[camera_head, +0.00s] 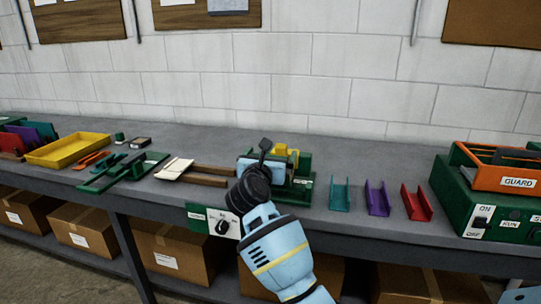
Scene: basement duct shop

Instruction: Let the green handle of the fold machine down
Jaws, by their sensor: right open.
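The fold machine (303,168) stands on the grey bench near the middle of the head view, with a green body and a yellow part (284,150) on top. My right arm reaches up in front of it and hides much of its left and front side. My right gripper (259,157) is open at the machine's left side. I cannot make out the green handle for certain behind the gripper and wrist, nor whether the gripper touches it. My left gripper is not in view.
Teal (339,196), purple (377,199) and red (416,204) channel pieces lie right of the machine. A green switch box with an orange guard (497,168) stands far right. A dial panel (213,221) hangs at the bench front. A yellow tray (68,150) is left.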

